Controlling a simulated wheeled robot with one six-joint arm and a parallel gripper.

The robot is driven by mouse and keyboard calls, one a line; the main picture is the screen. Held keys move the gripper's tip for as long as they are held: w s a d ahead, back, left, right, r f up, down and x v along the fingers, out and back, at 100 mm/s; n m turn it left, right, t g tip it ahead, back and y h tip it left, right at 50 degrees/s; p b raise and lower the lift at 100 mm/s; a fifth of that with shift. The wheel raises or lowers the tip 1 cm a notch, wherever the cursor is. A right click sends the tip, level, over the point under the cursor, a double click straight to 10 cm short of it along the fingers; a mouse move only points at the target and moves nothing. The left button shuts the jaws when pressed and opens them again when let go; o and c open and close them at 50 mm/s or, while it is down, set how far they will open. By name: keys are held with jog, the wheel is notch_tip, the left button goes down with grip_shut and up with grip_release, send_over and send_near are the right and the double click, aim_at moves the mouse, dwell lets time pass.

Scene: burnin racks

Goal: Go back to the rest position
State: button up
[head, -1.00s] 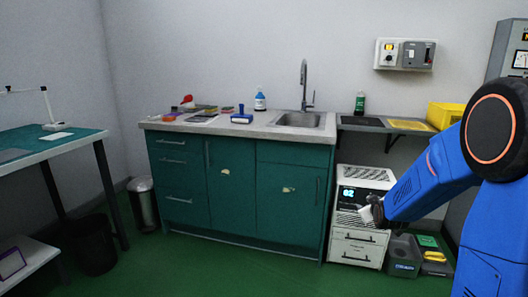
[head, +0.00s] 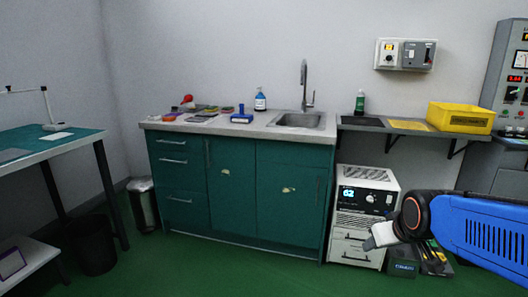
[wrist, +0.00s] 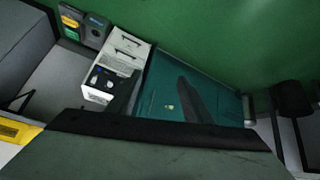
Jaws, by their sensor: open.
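My gripper (head: 378,238) shows at the right in the head view, at the end of my blue arm, in front of the lower part of the white instrument unit. It is small there and pale grey. It is open, and I see nothing held in it. The wrist camera looks across the white unit (wrist: 127,45), the teal cabinet (wrist: 160,78) and the green floor.
The teal cabinet with sink (head: 300,120) stands in the middle. A white instrument unit (head: 366,190) with a lit display is beside it. A yellow bin (head: 461,118) sits on the wall shelf (head: 360,124). A table (head: 60,146) stands left. The green floor (head: 220,270) in front is clear.

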jog(key=s+a+f+m+g, duration=0.1)
jog(key=s+a+g, duration=0.1)
jog(key=s, duration=1.5)
jog(key=shift+s+g, duration=0.3)
jog(key=shift+s, duration=0.1)
jog(key=shift+w+f, duration=0.1)
